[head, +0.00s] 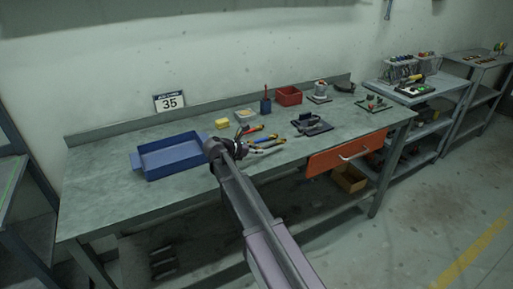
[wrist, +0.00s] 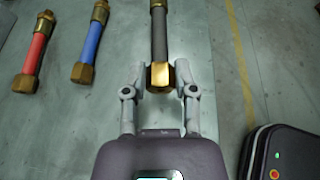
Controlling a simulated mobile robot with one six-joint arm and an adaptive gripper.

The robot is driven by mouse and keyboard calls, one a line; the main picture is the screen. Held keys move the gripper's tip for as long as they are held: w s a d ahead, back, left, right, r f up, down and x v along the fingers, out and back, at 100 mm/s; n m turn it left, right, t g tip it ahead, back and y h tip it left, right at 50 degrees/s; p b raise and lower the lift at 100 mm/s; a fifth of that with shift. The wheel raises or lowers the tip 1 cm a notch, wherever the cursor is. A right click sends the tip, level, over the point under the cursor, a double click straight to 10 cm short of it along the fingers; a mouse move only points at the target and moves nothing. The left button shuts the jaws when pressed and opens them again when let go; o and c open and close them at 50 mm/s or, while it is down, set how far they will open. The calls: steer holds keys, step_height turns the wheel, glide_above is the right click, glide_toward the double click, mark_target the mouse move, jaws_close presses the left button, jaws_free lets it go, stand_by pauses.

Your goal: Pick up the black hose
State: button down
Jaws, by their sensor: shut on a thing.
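The black hose (wrist: 160,38) shows in the wrist view as a dark tube with brass fittings, running straight ahead from my gripper. My gripper (wrist: 160,76) is shut on its near brass end, with one finger on each side. In the head view my gripper (head: 240,147) is low over the middle of the workbench, and the black hose is hard to make out there. A red hose (wrist: 35,52) and a blue hose (wrist: 93,40), both with brass ends, lie to the left in the wrist view, apart from my fingers.
A blue tray (head: 173,164) sits on the workbench (head: 105,190) left of my gripper. A yellow block (head: 222,124), a red bin (head: 289,95) and dark tools (head: 311,124) stand behind and to the right.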

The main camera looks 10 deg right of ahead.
steer(key=s+a+r+p, duration=0.1)
steer(key=s+a, duration=0.2)
steer(key=s, duration=1.1)
steer(key=shift+s+r, duration=0.15)
